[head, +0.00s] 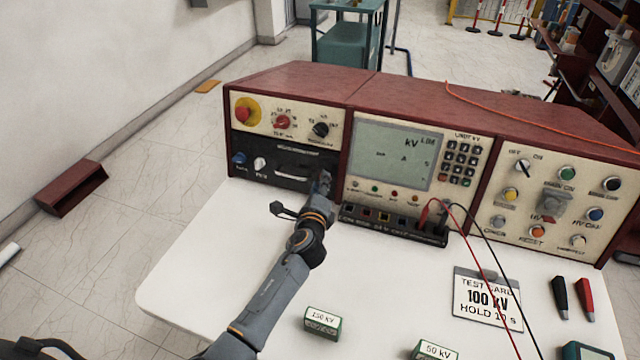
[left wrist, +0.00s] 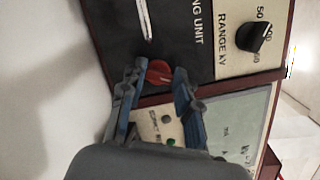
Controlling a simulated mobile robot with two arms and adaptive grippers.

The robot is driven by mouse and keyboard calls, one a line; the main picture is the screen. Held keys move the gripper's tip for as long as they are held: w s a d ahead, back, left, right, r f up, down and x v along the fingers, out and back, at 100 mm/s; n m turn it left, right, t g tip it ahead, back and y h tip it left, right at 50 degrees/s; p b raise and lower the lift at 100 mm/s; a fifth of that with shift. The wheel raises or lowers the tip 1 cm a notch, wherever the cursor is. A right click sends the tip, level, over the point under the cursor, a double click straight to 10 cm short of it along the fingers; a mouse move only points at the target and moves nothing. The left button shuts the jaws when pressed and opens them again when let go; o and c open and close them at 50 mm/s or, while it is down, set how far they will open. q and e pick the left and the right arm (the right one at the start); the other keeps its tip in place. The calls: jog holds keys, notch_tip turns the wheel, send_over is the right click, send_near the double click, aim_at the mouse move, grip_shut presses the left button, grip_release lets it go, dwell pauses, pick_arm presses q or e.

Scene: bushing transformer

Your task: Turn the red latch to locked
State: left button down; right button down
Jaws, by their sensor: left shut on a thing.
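The red latch (left wrist: 158,72) is a round red knob at the edge of the black drawer panel (left wrist: 105,25) in the left wrist view. In the head view my left gripper and wrist cover it. My left gripper (head: 323,182) reaches to the lower right corner of the black panel (head: 272,160). In the left wrist view its two blue-grey fingers (left wrist: 158,78) stand on either side of the latch and are shut on it. I cannot read the latch's position marking. My right gripper is not in view.
The console's screen section (head: 390,155) is right of my gripper, with red and black leads (head: 440,210) plugged in below. The white table (head: 200,265) holds green-edged blocks (head: 322,322), a test card (head: 487,298) and two probes (head: 585,300). The table's left side is clear.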

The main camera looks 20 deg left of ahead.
pick_arm(q)
jog(key=n+g+p, duration=0.1)
jog(key=n, duration=0.4)
jog(key=shift+p, duration=0.3)
jog(key=shift+f+n, duration=0.1)
jog(key=shift+n, duration=0.3)
jog(key=c, duration=1.2)
grip_release()
jog(key=v, duration=1.2)
jog(key=shift+d+r, duration=0.15)
jog(key=shift+r, duration=0.1)
jog(key=shift+w+g, duration=0.1)
jog(key=shift+g, duration=0.2)
